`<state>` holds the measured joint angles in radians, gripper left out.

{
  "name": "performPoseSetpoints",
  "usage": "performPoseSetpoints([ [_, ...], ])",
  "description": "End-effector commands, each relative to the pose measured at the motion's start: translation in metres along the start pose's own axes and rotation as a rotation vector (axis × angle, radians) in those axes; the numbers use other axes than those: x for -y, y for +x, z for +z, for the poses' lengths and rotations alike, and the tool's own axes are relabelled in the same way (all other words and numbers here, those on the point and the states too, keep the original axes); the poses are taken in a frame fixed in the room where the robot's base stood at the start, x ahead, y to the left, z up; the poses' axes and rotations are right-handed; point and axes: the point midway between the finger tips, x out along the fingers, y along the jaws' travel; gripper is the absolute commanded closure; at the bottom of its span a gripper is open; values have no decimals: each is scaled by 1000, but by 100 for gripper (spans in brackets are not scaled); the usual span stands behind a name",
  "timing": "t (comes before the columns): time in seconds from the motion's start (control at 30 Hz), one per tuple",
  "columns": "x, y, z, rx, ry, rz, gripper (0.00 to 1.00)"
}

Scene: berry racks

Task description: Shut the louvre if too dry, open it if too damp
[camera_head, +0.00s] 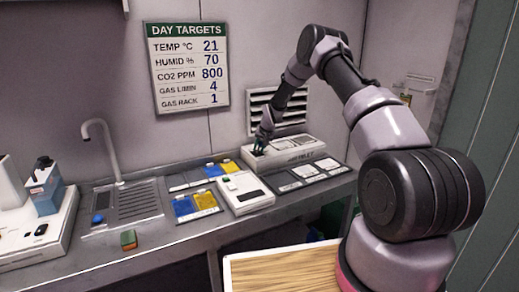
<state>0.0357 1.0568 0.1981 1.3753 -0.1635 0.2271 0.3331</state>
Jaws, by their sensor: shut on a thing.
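The louvre (293,104), a pale slatted vent, is set in the back wall; my arm covers part of it, and I cannot tell how far its slats are open. My gripper (258,148) points down in front of the louvre's lower left, at the left end of a long white box (300,150) on the bench. It is shut on a small part there, mostly hidden by the fingers. Dark lettering on the box front is too small to read. The target board (187,67) on the wall reads HUMID % 70, TEMP 21, CO2 800.
A white device with a dark display (245,193) stands left of the box; no reading is legible. Blue and yellow trays (195,206), a sink with a tap (125,203) and a green-and-orange block (128,239) lie further left. A wooden top (280,273) is in front.

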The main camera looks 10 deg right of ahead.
Motion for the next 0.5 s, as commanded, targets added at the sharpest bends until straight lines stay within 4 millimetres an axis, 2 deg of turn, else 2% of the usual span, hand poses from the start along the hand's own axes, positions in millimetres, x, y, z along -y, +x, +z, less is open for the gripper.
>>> performPoseSetpoints([
  [0.03,-1,0,1,2,1,2,100],
  [0.07,-1,0,1,2,1,2,66],
  [0.1,-1,0,1,2,1,2,51],
  [0.13,-1,0,1,2,1,2,46],
  [0.5,0,-4,0,1,1,1,46],
])
